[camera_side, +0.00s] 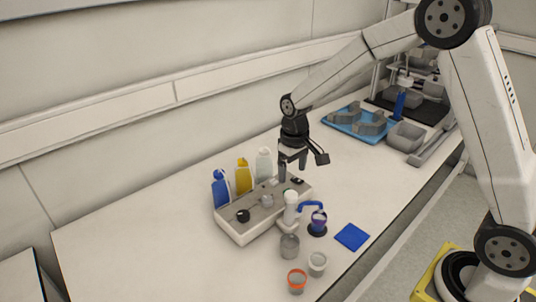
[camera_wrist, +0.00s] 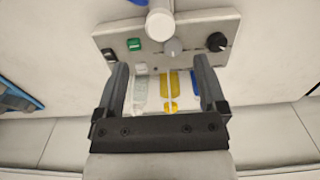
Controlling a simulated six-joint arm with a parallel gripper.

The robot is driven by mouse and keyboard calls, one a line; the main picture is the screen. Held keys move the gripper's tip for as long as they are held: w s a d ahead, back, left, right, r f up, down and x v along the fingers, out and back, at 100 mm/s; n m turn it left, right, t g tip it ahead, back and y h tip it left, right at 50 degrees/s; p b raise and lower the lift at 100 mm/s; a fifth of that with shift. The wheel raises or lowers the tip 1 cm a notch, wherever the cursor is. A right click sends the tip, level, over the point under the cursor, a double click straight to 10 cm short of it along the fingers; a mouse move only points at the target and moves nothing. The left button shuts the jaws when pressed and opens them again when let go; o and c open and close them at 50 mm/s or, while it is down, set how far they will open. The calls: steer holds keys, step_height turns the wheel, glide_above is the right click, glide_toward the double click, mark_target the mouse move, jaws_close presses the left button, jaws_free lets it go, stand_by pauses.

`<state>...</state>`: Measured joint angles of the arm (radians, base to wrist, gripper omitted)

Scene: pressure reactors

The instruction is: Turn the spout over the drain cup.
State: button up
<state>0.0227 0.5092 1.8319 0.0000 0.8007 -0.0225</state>
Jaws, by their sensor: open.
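The blue spout (camera_side: 311,205) bends out from the top of a white column (camera_side: 291,208) at the device's front right. Its end is over or close to a purple-topped cup (camera_side: 318,220) on a dark base. A grey cup (camera_side: 289,246) stands in front of the column. I cannot tell which cup is the drain cup. My gripper (camera_side: 292,172) is open and empty, pointing down above the rear part of the device, behind the spout. In the wrist view the open jaws (camera_wrist: 162,72) frame the bottles, and the column (camera_wrist: 160,24) shows at the top; the spout (camera_wrist: 92,4) is mostly cut off.
The grey device (camera_side: 243,230) carries a black knob and switches. Blue, yellow and white bottles (camera_side: 243,176) stand behind it. An orange-rimmed cup (camera_side: 297,283), a white cup (camera_side: 317,264) and a blue mat (camera_side: 352,237) lie near the front edge. The bench at left is clear.

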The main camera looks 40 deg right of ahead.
mark_target(291, 193)
steer(key=shift+f, duration=3.85)
jaws_close()
